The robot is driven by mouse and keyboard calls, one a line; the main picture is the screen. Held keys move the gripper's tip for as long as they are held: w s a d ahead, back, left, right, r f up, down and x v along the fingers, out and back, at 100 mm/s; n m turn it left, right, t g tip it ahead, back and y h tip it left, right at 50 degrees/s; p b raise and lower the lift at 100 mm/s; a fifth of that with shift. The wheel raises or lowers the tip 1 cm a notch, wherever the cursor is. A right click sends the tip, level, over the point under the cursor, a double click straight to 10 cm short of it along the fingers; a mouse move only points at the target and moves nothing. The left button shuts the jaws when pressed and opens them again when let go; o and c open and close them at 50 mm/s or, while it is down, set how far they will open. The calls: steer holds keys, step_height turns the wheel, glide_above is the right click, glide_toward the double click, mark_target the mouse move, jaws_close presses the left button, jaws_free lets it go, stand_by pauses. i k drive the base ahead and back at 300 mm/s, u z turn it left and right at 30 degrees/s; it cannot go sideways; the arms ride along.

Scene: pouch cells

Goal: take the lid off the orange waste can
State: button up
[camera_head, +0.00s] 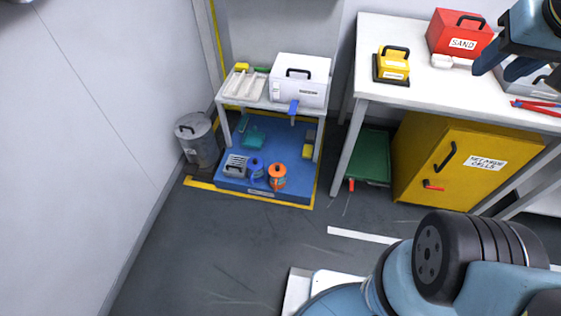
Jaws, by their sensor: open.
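The orange waste can (277,183) is small and stands on a blue floor platform (232,183) under the small white bench. Its top is orange, with a dark band across the body. The lid appears to be on it, but the detail is too small to be sure. My gripper (497,72) is at the upper right, above the white worktop, far from the can. Its jaws are open, and I see nothing between them.
The small white bench (257,104) overhangs behind, bearing a white box (299,80). A grey bin (196,140) stands at left. The floor in front is clear.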

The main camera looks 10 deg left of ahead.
mark_target(277, 169)
steer(key=z, duration=0.1)
steer(key=k, duration=0.4)
steer(key=u, duration=0.5)
steer(key=i, duration=1.45)
steer(key=z, duration=0.3)
